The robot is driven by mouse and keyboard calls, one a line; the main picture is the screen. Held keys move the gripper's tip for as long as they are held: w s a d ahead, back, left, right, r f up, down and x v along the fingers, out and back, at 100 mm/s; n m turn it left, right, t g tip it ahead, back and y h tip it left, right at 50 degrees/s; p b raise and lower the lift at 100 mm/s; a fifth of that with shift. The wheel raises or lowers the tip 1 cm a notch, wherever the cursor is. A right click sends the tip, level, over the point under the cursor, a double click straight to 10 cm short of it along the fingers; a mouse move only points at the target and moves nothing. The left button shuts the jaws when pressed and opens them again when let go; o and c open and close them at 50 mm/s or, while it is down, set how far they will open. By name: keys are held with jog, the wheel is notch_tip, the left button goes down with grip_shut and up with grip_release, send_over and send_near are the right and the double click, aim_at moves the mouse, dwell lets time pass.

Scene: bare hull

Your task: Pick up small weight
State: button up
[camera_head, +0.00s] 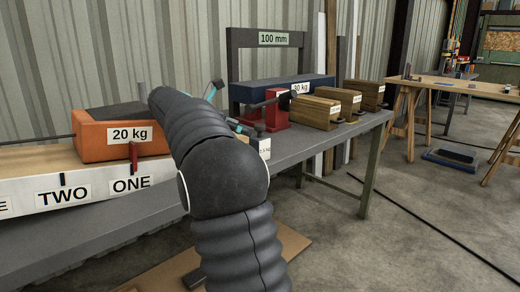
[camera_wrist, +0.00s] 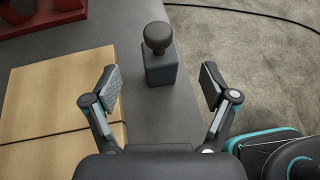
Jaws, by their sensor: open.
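The small weight is a blue-grey block (camera_wrist: 161,68) with a dark round knob on top. It stands upright on the grey bench near its edge. In the head view it appears as a small block with a white label (camera_head: 264,147), partly hidden behind my arm; the label is too small to read surely. My gripper (camera_wrist: 160,88) is open and empty in the wrist view, its two fingers spread to either side of the weight. The weight lies between and slightly beyond the fingertips, touching neither. In the head view my gripper (camera_head: 232,108) is mostly hidden by my arm.
A red device (camera_head: 275,112) and several wooden blocks (camera_head: 320,112) stand farther along the bench (camera_head: 345,140). An orange 20 kg block (camera_head: 105,140) is at left. A blue beam (camera_head: 285,88) and a dark 100 mm frame (camera_head: 240,45) stand behind.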

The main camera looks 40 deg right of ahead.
jog(key=shift+b+x, duration=0.55)
jog(key=shift+x, duration=3.45)
jog(key=shift+w, duration=0.2)
jog(key=c, duration=1.6)
grip_shut()
jog(key=shift+r, duration=0.15)
